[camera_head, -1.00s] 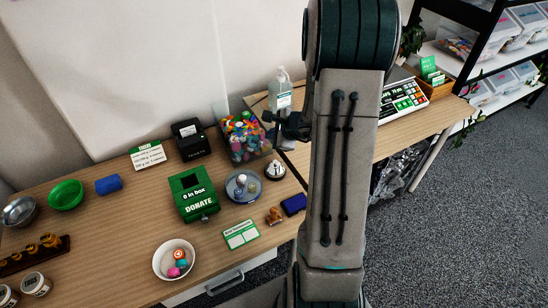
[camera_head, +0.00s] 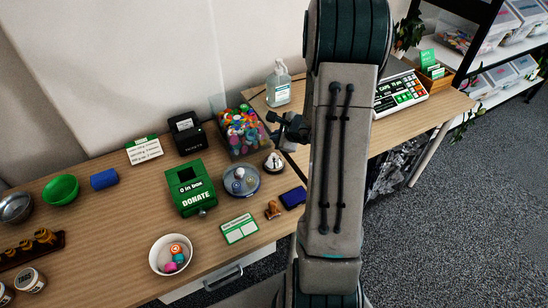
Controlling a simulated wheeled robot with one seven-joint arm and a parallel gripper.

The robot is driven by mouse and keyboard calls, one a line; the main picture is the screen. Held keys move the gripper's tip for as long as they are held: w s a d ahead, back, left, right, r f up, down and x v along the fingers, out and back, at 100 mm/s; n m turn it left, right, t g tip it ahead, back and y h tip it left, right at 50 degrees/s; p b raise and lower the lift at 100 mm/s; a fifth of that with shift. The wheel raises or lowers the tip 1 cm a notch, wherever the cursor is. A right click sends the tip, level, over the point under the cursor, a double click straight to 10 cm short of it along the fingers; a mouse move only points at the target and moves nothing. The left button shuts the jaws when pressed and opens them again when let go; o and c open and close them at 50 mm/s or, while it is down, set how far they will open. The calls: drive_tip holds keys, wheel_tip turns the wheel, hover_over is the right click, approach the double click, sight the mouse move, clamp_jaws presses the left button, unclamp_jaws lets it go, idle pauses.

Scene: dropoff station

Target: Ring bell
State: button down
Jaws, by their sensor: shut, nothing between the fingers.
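The bell (camera_head: 274,163) is a small, pale, shiny dome on a dark base. It stands on the wooden counter, right of the round dish and near the gap between the two tables. My gripper (camera_head: 273,124) is shut and empty. In the picture it shows just above the bell, beside the bin of colourful items, and apart from the bell. My arm's large grey link hides the counter to the right of the bell.
Around the bell are a round dish (camera_head: 241,181), a bin of colourful items (camera_head: 240,132), a green donation box (camera_head: 191,187), a small brown figure (camera_head: 273,210) and a dark blue block (camera_head: 293,198). A sanitizer bottle (camera_head: 278,88) stands behind.

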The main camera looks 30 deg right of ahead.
drive_tip(key=b, duration=0.3)
hover_over(274, 155)
drive_tip(key=f, duration=0.4)
drive_tip(key=shift+s+d+f, duration=0.2)
drive_tip(key=shift+s, duration=0.2)
drive_tip(key=shift+f+b, duration=0.55)
drive_tip(key=shift+b, duration=0.15)
drive_tip(key=shift+f, duration=0.2)
idle(0.6)
drive_tip(key=shift+f+b, duration=0.25)
drive_tip(key=shift+b, duration=0.5)
drive_tip(key=shift+f+b, duration=0.45)
drive_tip(key=shift+b, duration=0.25)
idle(0.4)
drive_tip(key=shift+r, duration=0.1)
drive_tip(key=shift+r+p, duration=0.55)
drive_tip(key=shift+r, duration=0.3)
